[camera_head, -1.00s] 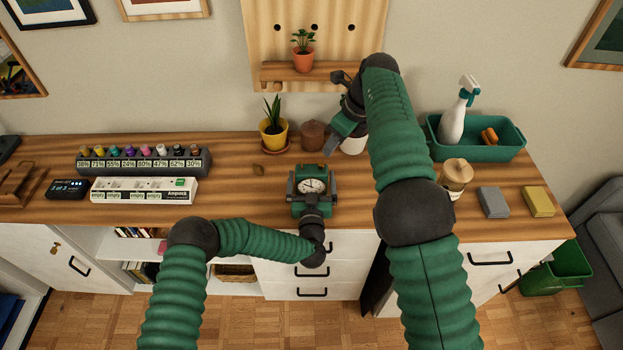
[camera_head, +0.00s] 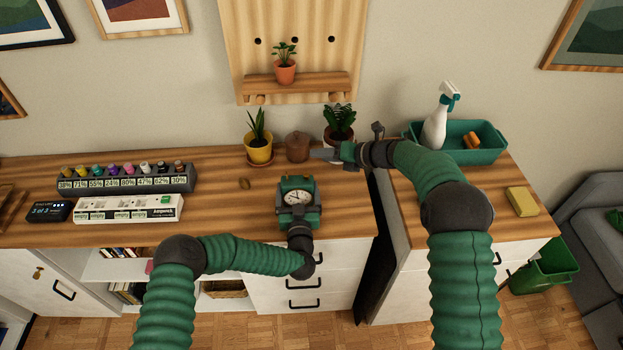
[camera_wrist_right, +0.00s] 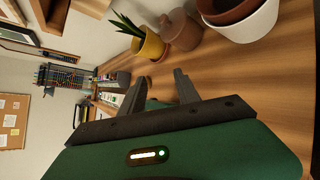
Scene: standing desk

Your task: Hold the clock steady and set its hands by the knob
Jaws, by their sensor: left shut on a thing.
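The green clock (camera_head: 297,185) with a round white face stands on the desk in the head view. My left gripper (camera_head: 298,205) is shut on it from the front, with a dark finger along each side. I cannot make out the clock's knob. My right gripper (camera_head: 322,154) is behind and to the right of the clock, near the brown pot, apart from the clock. In the right wrist view its two dark fingers (camera_wrist_right: 160,86) are spread and I see nothing held between them. A bit of green shows behind them, too hidden to name.
A yellow pot plant (camera_head: 259,150), a brown lidded pot (camera_head: 298,147) and another potted plant (camera_head: 339,124) stand behind the clock. A green caddy (camera_head: 480,150) is right. Bare desk lies right of the clock.

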